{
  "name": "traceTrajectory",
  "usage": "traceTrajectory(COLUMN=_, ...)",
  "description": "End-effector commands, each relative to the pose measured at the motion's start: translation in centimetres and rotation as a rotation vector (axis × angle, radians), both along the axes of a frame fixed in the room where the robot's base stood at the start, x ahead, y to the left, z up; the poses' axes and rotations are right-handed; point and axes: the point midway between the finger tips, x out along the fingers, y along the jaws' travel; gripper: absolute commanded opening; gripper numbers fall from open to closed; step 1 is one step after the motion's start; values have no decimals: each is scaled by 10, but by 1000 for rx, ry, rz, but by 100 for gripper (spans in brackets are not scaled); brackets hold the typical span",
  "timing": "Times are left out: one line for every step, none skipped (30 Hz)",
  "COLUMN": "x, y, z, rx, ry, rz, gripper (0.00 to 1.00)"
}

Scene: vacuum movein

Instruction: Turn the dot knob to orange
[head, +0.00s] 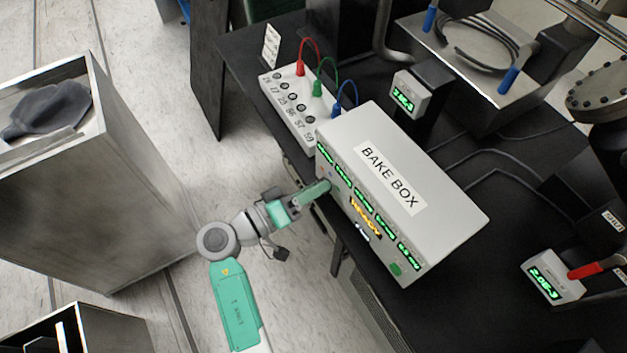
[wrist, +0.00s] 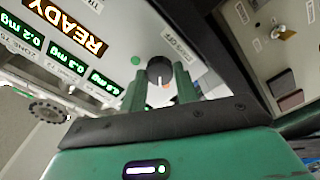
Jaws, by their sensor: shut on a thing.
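The dot knob (wrist: 159,69) is a black round knob on the white front panel of the bake box (head: 350,130). In the wrist view my gripper (wrist: 161,86) has its two green fingers on either side of the knob, shut on it. A white pointer line shows on the knob, pointing down in that view. A green dot (wrist: 135,60) sits left of the knob. A small orange patch shows just below the knob between the fingers. In the head view my gripper (head: 326,187) is at the box's front face, and the knob is hidden there.
The panel's orange READY display (wrist: 66,25) and green readouts lie beside the knob. A white socket box (head: 290,107) with red, green and blue plugs stands behind the bake box on the black table. A tall grey cabinet (head: 90,200) stands at left; clear floor lies between.

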Motion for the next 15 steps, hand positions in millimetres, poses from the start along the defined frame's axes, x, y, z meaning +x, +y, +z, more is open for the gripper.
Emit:
traceTrajectory(x=0, y=0, z=4, rx=-17, ry=27, rz=-1, gripper=8)
traceTrajectory(x=0, y=0, z=3, rx=-29, ry=45, rz=-1, gripper=8)
traceTrajectory(x=0, y=0, z=3, rx=-43, ry=66, rz=-1, gripper=8)
traceTrajectory(x=0, y=0, z=3, rx=-53, ry=82, rz=-1, gripper=8)
traceTrajectory(x=0, y=0, z=3, rx=-62, ry=96, rz=-1, gripper=8)
traceTrajectory(x=0, y=0, z=3, rx=-74, ry=114, rz=-1, gripper=8)
traceTrajectory(x=0, y=0, z=2, rx=-82, ry=127, rz=-1, gripper=8)
traceTrajectory(x=0, y=0, z=2, rx=-90, ry=138, rz=-1, gripper=8)
traceTrajectory(x=0, y=0, z=2, rx=-100, ry=153, rz=-1, gripper=8)
traceTrajectory(x=0, y=0, z=2, rx=-105, ry=162, rz=-1, gripper=8)
traceTrajectory(x=0, y=0, z=1, rx=-112, ry=170, rz=-1, gripper=8)
traceTrajectory(x=0, y=0, z=1, rx=-119, ry=180, rz=-1, gripper=8)
traceTrajectory(x=0, y=0, z=1, rx=-124, ry=188, rz=-1, gripper=8)
traceTrajectory(x=0, y=0, z=1, rx=-128, ry=194, rz=-1, gripper=8)
traceTrajectory(x=0, y=0, z=1, rx=-132, ry=200, rz=-1, gripper=8)
